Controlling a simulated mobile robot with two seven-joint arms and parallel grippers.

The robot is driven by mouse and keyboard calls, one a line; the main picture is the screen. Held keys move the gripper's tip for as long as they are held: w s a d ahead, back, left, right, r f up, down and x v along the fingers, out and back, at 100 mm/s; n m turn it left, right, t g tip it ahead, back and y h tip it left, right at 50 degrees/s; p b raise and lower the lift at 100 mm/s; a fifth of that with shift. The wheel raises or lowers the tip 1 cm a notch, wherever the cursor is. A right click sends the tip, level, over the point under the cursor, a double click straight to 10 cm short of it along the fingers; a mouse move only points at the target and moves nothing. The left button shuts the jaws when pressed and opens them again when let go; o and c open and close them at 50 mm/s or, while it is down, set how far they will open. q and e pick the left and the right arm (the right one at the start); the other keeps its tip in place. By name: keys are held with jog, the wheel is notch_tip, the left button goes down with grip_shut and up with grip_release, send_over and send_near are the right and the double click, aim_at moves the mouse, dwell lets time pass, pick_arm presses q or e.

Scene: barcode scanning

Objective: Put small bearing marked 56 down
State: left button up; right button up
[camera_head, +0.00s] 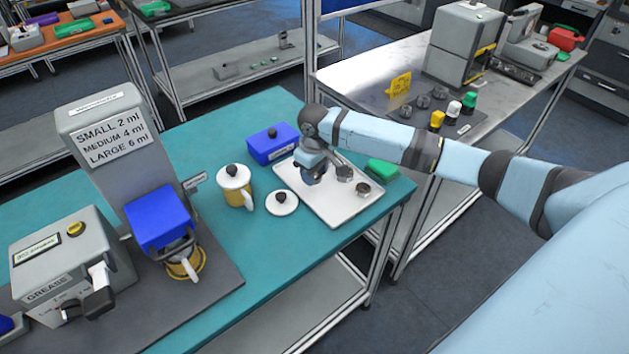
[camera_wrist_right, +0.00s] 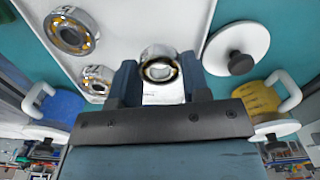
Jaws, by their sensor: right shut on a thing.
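My right gripper (camera_head: 316,176) is over the white tray (camera_head: 330,205) on the teal table. In the right wrist view its fingers (camera_wrist_right: 160,82) are shut on a small metal bearing (camera_wrist_right: 160,52), held upright with its ring facing the camera. Any marking on it is too small to read. Two other bearings lie on the tray: a larger one (camera_wrist_right: 72,30) and a smaller one (camera_wrist_right: 96,82). They also show in the head view, to the right of the gripper (camera_head: 345,173) (camera_head: 363,189). I cannot tell whether the held bearing touches the tray. My left gripper is not in view.
A white lid with a black knob (camera_head: 282,203) and a yellow mug (camera_head: 236,188) stand left of the tray. The grease machine (camera_head: 70,262) stands at the left.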

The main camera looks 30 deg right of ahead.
aim_at(315, 189)
jog(key=shift+f, duration=1.8)
jog(key=o, duration=0.7)
jog(key=shift+f, duration=0.1)
jog(key=shift+o, duration=0.2)
notch_tip(315, 189, up, 12)
jog(key=shift+r, duration=0.2)
